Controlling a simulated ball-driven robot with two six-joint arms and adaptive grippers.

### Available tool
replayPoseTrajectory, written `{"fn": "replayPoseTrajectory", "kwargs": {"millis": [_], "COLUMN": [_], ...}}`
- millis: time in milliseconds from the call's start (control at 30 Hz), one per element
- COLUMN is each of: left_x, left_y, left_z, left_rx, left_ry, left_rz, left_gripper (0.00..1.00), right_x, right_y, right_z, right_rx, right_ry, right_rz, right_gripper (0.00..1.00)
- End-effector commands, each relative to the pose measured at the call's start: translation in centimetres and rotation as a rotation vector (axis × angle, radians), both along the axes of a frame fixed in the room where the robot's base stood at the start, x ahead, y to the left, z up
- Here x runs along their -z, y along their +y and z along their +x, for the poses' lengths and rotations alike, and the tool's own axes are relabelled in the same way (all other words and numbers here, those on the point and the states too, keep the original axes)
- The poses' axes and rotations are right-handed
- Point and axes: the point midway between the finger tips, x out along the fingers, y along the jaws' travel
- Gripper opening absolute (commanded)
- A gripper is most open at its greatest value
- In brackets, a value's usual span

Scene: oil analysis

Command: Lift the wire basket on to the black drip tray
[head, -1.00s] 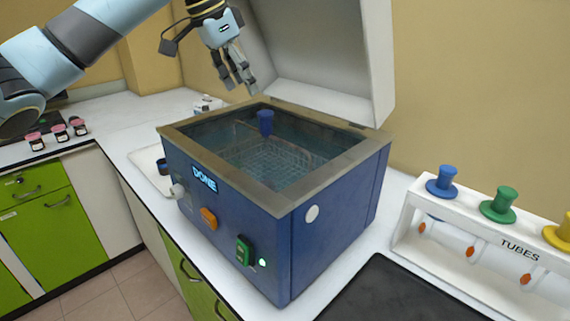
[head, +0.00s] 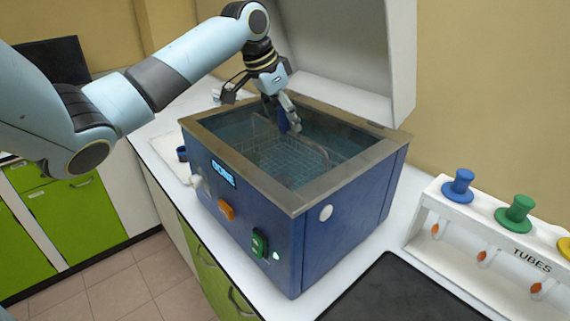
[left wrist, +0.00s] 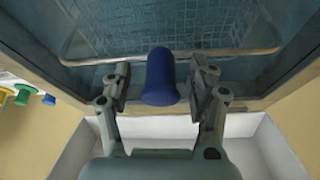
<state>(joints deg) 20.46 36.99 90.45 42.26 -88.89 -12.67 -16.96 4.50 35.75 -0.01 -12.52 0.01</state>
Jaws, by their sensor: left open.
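The wire basket (head: 285,160) sits down inside the open blue bath (head: 262,215); its mesh also shows in the left wrist view (left wrist: 185,28). A blue knob-like handle (left wrist: 160,78) stands up at the basket's rim. My left gripper (head: 284,122) is open, with one finger on each side of the blue handle. In the left wrist view (left wrist: 161,88) gaps show between the handle and both fingers. The black drip tray (head: 400,290) lies on the counter to the right of the bath, partly cut off by the frame. My right gripper is out of view.
A white rack marked TUBES (head: 490,235) with blue, green and yellow knobs stands at the right behind the tray. The bath's raised white lid (head: 350,50) stands behind it. The bath's raised rim (head: 330,185) surrounds the basket. The tray's surface looks empty.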

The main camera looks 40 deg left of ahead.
Motion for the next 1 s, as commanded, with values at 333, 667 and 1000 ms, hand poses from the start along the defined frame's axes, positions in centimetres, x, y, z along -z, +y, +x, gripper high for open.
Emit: {"fn": "replayPoseTrajectory", "kwargs": {"millis": [333,667,1000], "left_x": [0.04,0.01,-0.09], "left_y": [0.04,0.05,0.05], "left_z": [-0.02,-0.02,0.03], "left_rx": [0.0,0.0,0.0], "left_ry": [0.0,0.0,-0.002], "left_rz": [0.001,0.001,0.002], "left_gripper": [0.38,0.0,0.0], "right_x": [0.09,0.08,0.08], "right_y": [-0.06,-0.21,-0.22], "right_z": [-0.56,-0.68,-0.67], "right_rx": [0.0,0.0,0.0], "right_ry": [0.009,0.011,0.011], "right_rz": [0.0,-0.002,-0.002], "right_gripper": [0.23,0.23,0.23]}}
